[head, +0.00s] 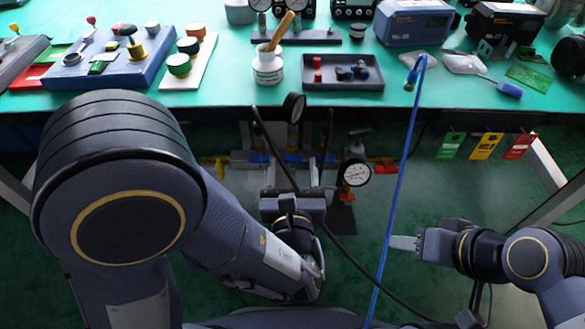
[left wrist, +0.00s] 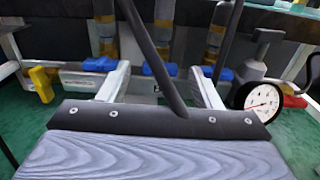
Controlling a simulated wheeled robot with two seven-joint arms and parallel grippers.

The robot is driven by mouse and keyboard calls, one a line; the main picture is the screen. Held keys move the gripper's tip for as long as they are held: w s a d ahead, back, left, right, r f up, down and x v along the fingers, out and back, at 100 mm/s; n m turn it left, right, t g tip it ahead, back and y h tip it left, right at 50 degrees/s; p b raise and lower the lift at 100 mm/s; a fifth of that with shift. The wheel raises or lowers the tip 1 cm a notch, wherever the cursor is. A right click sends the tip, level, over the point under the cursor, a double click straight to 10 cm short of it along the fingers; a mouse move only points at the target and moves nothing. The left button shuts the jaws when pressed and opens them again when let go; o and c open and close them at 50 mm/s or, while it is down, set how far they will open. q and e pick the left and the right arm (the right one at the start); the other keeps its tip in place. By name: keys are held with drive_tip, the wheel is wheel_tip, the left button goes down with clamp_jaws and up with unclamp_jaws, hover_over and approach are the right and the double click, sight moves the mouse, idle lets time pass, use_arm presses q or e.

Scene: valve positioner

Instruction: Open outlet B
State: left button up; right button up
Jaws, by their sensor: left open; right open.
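Pipework with several valves sits below the bench. In the head view it shows a yellow handle (head: 222,162) at the left, a blue handle (head: 260,158) and a red handle (head: 384,169) at the right. In the left wrist view there are a yellow handle (left wrist: 41,84), blue handles (left wrist: 100,64) (left wrist: 160,69) (left wrist: 225,73) and a red handle (left wrist: 293,101). I cannot tell which is outlet B. My left gripper (head: 292,175) is open in front of the pipes, its fingers apart (left wrist: 158,85). My right gripper (head: 405,243) is open and empty, out to the right.
A white dial gauge (head: 356,173) stands right of the left gripper. A blue cord (head: 401,170) hangs from the bench (head: 225,75); dark cables cross near the left gripper. Green (head: 451,145), yellow (head: 486,146) and red (head: 519,146) tags hang at the bench edge.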

use_arm(q)
drive_tip(key=shift+w, duration=0.2)
drive_tip(key=shift+c, duration=0.5)
drive_tip(key=c, duration=0.9)
drive_tip(key=m+p, duration=0.3)
drive_tip(key=m, duration=0.1)
drive_tip(key=shift+r, duration=0.15)
drive_tip(key=shift+m+p, duration=1.3)
drive_tip(key=shift+m, duration=0.2)
drive_tip(key=shift+f, duration=0.2)
